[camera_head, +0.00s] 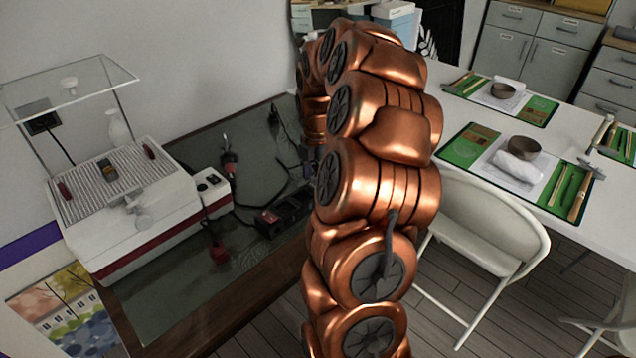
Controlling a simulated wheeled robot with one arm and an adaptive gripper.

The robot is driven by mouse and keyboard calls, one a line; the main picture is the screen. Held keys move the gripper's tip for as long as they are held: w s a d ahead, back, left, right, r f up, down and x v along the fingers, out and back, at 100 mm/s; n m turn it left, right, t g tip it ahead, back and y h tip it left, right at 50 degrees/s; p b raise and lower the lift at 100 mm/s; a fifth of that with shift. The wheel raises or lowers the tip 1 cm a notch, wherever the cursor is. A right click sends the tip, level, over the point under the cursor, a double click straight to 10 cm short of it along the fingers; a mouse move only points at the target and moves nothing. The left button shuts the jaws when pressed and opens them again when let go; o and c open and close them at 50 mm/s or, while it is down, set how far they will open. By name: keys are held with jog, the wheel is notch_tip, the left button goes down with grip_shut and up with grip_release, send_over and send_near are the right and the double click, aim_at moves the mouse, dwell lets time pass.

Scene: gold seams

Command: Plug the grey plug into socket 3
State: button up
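My copper-coloured arm fills the middle of the head view and covers part of the dark glass-topped table (180,285). Dark parts that look like my gripper (298,172) show just left of the arm, mostly hidden behind it; I cannot tell whether it is open or shut. A dark block with red parts (285,214) lies on the table left of the arm and may be the socket strip. No socket numbers can be read. A red plug (219,254) lies near the table's front. Another red and dark piece with a cable (228,158) lies further back. I cannot make out a grey plug.
A clear shelf (70,85) is above. At right are a white table (590,225) with green mats and a white chair (485,225).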

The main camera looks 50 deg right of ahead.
aim_at(317, 175)
grip_shut()
dwell(0.4)
jog(key=shift+r, duration=1.8)
jog(key=s+a+r+b, duration=0.1)
jog(key=s+a, duration=0.9)
jog(key=a, duration=0.2)
jog(key=shift+a+r, duration=0.15)
jog(key=shift+r, duration=0.05)
jog(key=shift+s, duration=0.1)
